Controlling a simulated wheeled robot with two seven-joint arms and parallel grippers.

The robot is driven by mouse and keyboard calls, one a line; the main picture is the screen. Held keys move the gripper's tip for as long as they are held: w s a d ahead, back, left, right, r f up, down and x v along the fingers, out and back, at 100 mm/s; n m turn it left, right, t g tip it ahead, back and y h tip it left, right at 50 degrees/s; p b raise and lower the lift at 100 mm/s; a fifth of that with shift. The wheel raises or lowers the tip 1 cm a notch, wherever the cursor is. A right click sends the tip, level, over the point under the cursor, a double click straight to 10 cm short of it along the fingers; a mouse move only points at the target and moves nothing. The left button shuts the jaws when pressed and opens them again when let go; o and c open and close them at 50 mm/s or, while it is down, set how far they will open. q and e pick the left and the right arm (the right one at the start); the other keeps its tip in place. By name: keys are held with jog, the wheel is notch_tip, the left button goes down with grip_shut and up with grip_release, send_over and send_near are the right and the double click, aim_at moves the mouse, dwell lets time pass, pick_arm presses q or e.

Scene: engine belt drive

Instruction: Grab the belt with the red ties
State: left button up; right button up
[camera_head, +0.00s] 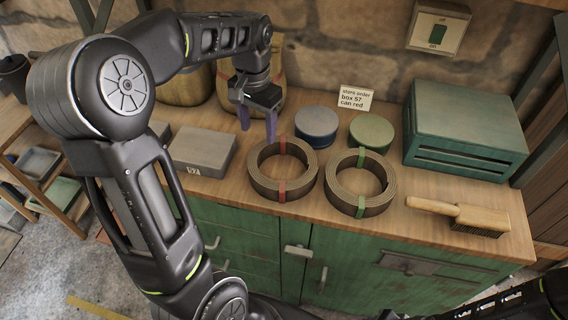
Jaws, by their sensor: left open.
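The belt with red ties (257,180) is a brown coil lying flat on the wooden worktop, with one red tie at its back and one at its front. A similar coiled belt with green ties (341,197) lies just to its right. My left gripper (257,124) points down behind and a little left of the red-tied belt. Its two purple-blue fingers are apart, with nothing seen between them, and it does not touch the belt. A dark part of my right arm shows at the lower right; its gripper is not seen.
Blue (316,123) and green (371,132) round tins stand behind the belts, near a card (355,98) reading "store order box 57 can red". A grey box (202,150) is left, a green crate (465,128) right, a brush (462,214) front right.

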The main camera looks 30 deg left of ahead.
aim_at(259, 147)
pick_arm(q)
jog(key=shift+f, duration=1.2)
jog(key=shift+s+f+p, duration=0.1)
jog(key=shift+f+p, duration=0.25)
jog(key=shift+f, duration=0.1)
notch_tip(259, 147, down, 4)
jog(key=shift+a+f+p, duration=0.1)
jog(key=shift+f+p, duration=0.05)
jog(key=shift+p, duration=0.3)
grip_shut()
dwell(0.5)
